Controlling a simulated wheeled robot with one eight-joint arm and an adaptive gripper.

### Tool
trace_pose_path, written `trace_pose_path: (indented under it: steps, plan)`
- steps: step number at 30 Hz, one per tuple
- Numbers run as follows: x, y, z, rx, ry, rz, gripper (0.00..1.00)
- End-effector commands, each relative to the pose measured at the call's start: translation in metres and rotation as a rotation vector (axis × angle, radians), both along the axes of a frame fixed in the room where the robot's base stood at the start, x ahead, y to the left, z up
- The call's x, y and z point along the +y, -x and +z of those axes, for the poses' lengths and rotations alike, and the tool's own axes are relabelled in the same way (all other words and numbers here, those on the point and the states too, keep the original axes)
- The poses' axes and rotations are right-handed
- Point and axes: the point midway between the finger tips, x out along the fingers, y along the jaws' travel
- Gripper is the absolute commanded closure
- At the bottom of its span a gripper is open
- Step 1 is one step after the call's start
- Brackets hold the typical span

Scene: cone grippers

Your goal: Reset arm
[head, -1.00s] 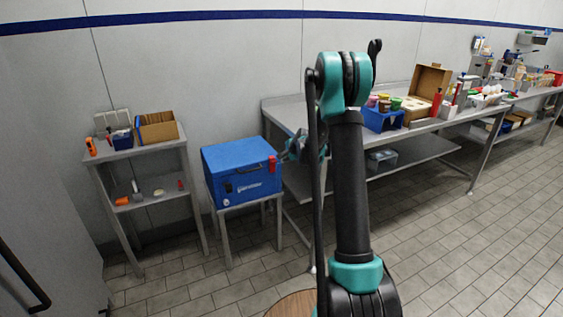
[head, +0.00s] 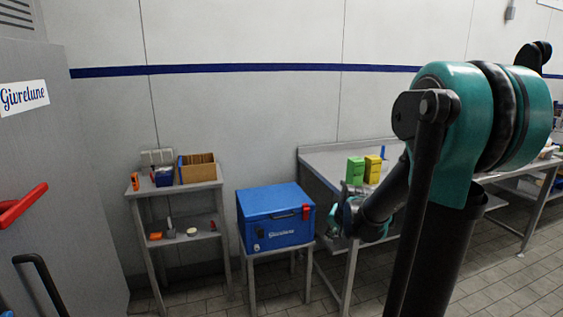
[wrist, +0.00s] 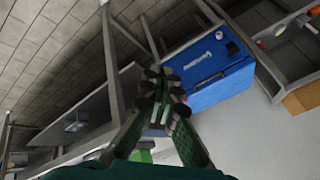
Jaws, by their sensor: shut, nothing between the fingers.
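My arm (head: 490,110) is bent, with a large teal joint at the right of the head view, and it reaches back to the left. My gripper (wrist: 163,88) is shut and empty in the middle of the wrist view. In that view its fingertips overlap the near edge of a blue cool box (wrist: 212,80); I see no contact.
The cool box stands on a small metal stand. A metal shelf (head: 200,187) to its left holds a cardboard box (head: 197,170). Green (head: 355,170) and yellow (head: 373,169) cartons stand on the metal bench (head: 325,165). A grey cabinet with a red handle (head: 22,205) is at far left.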

Motion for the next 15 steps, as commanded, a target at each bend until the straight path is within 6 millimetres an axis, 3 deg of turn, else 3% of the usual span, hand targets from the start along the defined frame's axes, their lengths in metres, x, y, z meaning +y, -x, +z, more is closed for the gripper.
trace_pose_path:
  steps: [1, 9, 15]
  plan:
    - [-0.001, 0.026, -0.002, 0.012, 0.038, 0.042, 1.0]
    - [-0.01, 0.148, -0.027, 0.079, 0.238, 0.288, 1.0]
    - [-0.016, 0.204, -0.047, 0.118, 0.329, 0.41, 1.0]
